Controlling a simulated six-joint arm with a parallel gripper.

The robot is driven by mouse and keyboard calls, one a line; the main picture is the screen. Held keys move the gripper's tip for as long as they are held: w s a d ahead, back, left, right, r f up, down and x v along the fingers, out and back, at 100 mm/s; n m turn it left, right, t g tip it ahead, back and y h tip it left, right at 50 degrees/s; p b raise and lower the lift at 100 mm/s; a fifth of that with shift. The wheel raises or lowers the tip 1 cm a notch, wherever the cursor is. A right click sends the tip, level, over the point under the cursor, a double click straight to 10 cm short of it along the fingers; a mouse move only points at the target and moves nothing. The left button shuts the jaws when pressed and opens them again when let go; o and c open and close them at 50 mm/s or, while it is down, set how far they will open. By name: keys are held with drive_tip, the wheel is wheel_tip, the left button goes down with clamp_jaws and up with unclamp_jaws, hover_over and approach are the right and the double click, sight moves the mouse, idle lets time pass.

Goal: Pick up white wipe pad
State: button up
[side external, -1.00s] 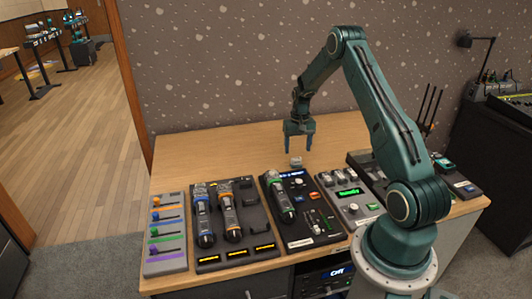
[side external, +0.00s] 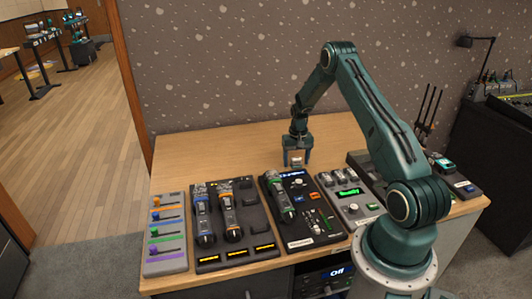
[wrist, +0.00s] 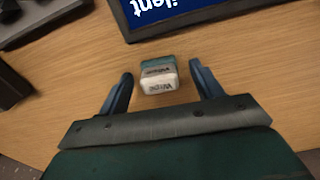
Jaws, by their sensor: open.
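The white wipe pad (wrist: 158,83) is a small block with a white face, a teal-grey back and dark lettering. It lies on the wooden table between my gripper's two fingers in the wrist view, with a gap on each side. My gripper (wrist: 160,88) is open. In the side view my gripper (side external: 297,163) is low at the table, pointing down around the wipe pad (side external: 295,157), which is partly hidden by the fingers.
A dark panel with a blue screen (side external: 292,174) stands just in front of my gripper. Microphones in a dark cradle (side external: 262,228) and a panel of coloured faders (side external: 167,258) lie to the left. The table behind and left (side external: 215,155) is clear.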

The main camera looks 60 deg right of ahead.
sight(296, 158)
drive_tip(key=shift+c, duration=0.4)
drive_tip(key=c, duration=1)
drive_tip(key=shift+r, duration=0.1)
wheel_tip(296, 158, up, 20)
drive_tip(key=shift+f, duration=0.1)
idle(0.5)
drive_tip(key=shift+o, duration=1)
drive_tip(key=shift+c, duration=0.5)
